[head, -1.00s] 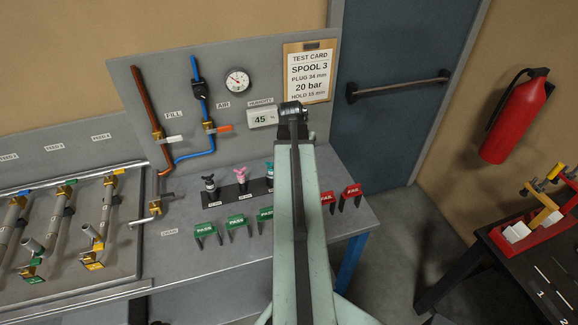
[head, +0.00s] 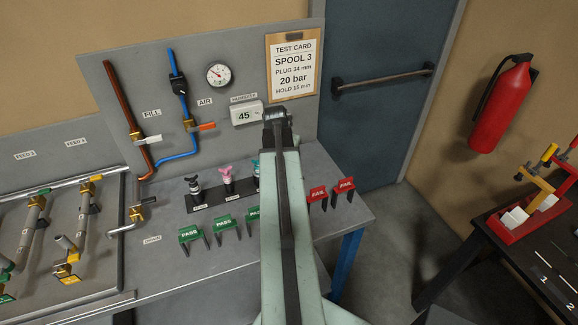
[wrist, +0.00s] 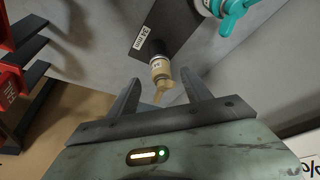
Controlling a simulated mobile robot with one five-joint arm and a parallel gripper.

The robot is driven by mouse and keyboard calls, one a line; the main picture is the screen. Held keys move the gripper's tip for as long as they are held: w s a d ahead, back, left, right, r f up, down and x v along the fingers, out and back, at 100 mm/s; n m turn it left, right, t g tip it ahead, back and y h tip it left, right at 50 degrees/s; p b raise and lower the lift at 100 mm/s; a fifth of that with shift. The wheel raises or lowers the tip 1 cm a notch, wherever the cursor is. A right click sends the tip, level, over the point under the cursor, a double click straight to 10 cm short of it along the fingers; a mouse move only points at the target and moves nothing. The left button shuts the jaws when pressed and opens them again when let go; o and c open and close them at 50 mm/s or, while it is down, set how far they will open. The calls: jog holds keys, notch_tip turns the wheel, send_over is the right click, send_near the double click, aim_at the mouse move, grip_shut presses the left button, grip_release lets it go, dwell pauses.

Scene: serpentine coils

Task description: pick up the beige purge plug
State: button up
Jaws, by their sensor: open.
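The beige purge plug (wrist: 160,69) shows in the wrist view, at the end of the dark rack strip beside a "34 mm" label (wrist: 143,38). My gripper (wrist: 159,78) is open, with one finger on each side of the plug's lower end in the picture. I cannot tell whether either finger touches it. In the head view my arm covers the beige plug and my gripper. The dark rack (head: 207,203) shows there with a black plug (head: 194,186), a pink plug (head: 227,179) and part of a teal plug (head: 256,172).
The teal plug is close by at upper right in the wrist view (wrist: 232,14). Green PASS markers (head: 223,222) stand in front of the rack. Red FAIL markers (head: 318,194) stand right of my arm. Pipe spools (head: 70,245) lie at left.

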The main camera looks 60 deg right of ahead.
jog(key=b+x, duration=0.2)
jog(key=x, duration=0.1)
jog(key=shift+w+f, duration=0.1)
jog(key=shift+f, duration=0.2)
jog(key=shift+r, duration=0.2)
jog(key=shift+c, duration=0.4)
grip_shut()
